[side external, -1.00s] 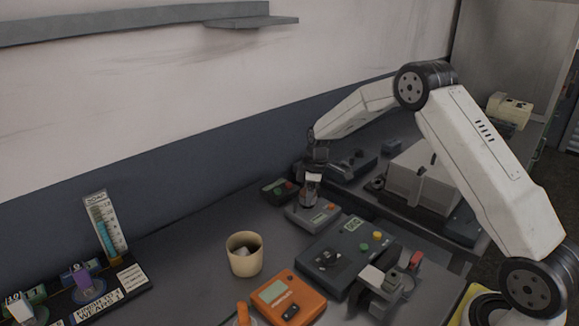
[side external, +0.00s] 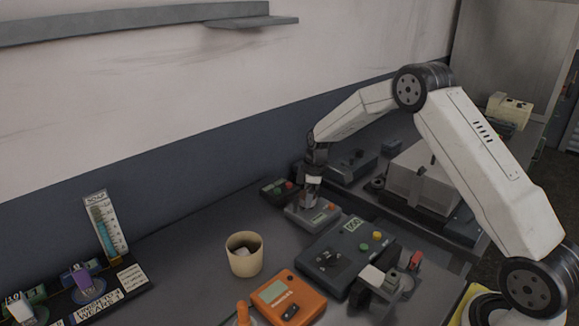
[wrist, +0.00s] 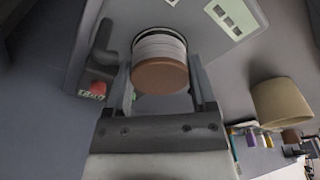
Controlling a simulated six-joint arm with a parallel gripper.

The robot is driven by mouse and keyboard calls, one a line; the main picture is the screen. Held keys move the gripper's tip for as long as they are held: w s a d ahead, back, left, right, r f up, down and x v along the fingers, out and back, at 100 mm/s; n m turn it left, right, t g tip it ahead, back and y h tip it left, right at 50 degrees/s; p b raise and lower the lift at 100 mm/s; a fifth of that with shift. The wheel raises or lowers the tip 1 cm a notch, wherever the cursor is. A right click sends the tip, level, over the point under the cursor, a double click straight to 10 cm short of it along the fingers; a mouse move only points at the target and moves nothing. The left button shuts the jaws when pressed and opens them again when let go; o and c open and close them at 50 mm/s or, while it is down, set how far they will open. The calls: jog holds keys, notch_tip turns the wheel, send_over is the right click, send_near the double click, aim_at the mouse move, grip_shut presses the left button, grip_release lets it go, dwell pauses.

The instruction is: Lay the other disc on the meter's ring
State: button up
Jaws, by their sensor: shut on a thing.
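My gripper (side external: 311,194) is at the grey meter (side external: 299,213) in the side external view, low over its left part. In the wrist view, my gripper (wrist: 160,72) has a finger on either side of a round disc (wrist: 160,77) with a copper-brown face and is shut on it. Pale bands and a dark rim (wrist: 158,31) show just behind the copper face, against the meter's grey top. I cannot tell whether the disc touches the ring, or whether the pale bands belong to it or to another disc. The fingers hide the ring in the side external view.
A beige cup (side external: 244,254) stands left of the meter. A dark box with buttons (side external: 345,252) and an orange device (side external: 289,297) stand nearer the camera. A small dark box (side external: 278,187) stands behind the meter. The bench between cup and wall is clear.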

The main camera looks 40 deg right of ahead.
jog(key=shift+f, duration=0.25)
jog(key=o, duration=1.3)
jog(key=shift+s+d+r, duration=0.15)
jog(key=shift+r, duration=1.15)
jog(key=shift+s+d+r, duration=0.15)
jog(key=shift+r, duration=1.1)
jog(key=shift+s+d+r, duration=0.15)
jog(key=shift+r, duration=1.15)
